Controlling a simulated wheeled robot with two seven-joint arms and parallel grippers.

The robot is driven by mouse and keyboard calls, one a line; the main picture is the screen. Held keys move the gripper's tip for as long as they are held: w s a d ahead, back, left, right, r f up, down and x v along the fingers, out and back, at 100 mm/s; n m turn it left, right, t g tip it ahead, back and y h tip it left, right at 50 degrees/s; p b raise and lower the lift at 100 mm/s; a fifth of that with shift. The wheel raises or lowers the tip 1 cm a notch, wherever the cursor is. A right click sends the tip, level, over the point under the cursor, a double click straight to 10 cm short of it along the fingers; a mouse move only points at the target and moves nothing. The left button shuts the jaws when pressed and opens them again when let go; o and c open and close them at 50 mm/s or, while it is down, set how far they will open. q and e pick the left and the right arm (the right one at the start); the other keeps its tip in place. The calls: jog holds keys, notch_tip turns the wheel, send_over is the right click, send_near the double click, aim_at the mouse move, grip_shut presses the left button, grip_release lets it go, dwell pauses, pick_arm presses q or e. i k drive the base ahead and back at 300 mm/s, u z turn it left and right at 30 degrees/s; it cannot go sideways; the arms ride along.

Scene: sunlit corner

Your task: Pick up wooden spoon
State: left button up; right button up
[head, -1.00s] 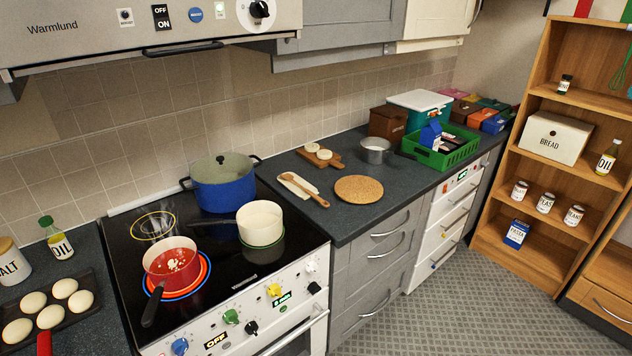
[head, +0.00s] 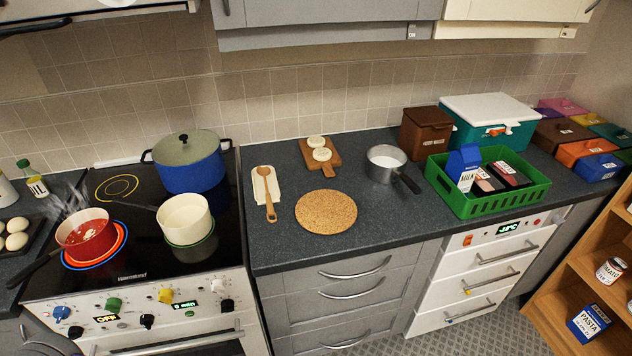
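The wooden spoon (head: 269,199) lies on a cream spoon rest (head: 259,186) on the dark counter, just right of the stove. Its bowl end points to the back and its handle runs toward the front, past the rest. Nothing covers the spoon. Neither of my grippers shows in the head view.
A round cork mat (head: 326,212) lies right of the spoon, with a wooden board (head: 319,157) behind. A steel saucepan (head: 386,165) and a green crate (head: 488,204) stand further right. On the stove at left are a blue pot (head: 188,163), a cream pan (head: 185,217) and a steaming red pan (head: 86,236).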

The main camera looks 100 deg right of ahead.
aim_at(266, 171)
jog(key=k, duration=0.4)
jog(key=z, duration=0.75)
